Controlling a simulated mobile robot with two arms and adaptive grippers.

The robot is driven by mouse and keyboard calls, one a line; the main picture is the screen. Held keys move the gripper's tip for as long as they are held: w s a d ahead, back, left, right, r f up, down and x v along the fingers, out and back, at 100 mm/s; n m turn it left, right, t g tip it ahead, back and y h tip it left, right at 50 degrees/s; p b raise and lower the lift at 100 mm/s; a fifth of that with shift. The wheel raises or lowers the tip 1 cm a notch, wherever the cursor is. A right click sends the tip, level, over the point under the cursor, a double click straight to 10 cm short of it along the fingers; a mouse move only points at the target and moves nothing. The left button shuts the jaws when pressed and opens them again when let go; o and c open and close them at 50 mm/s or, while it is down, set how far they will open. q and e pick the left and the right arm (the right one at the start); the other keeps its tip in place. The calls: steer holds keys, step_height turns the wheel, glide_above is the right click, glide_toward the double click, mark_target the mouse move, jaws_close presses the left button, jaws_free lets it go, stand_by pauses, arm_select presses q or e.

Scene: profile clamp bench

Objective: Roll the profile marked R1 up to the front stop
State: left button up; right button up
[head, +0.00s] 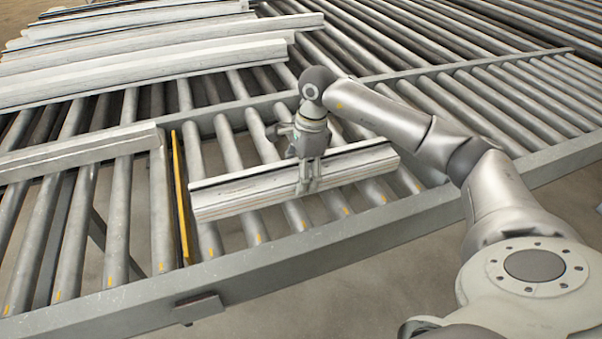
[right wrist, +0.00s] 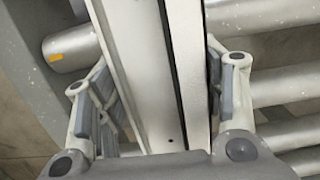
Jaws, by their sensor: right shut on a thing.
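A white profile (head: 245,192) with a dark groove lies across the rollers of the near conveyor. No R1 mark is readable on it. My right gripper (head: 307,186) is above the rollers and shut around the profile near its middle. In the right wrist view the profile (right wrist: 146,75) runs between the two fingers (right wrist: 165,100). A thin upright plate with a yellow edge (head: 181,198) stands just past the profile's left end. I cannot tell whether they touch, or whether this plate is the front stop. My left gripper is out of view.
Several long white profiles (head: 150,68) lie on rollers at the back left. Another profile (head: 75,152) lies left of the yellow-edged plate. A grey side rail (head: 330,248) with a small block (head: 198,307) runs along the near side. Bare rollers (head: 500,100) extend to the right.

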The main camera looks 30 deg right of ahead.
steer(key=o, duration=1.6)
steer(key=shift+c, duration=0.2)
steer(key=shift+r, duration=0.1)
step_height(320, 180, up, 12)
steer(key=d, duration=0.1)
steer(key=shift+s+d, duration=0.25)
steer(key=shift+d, duration=0.1)
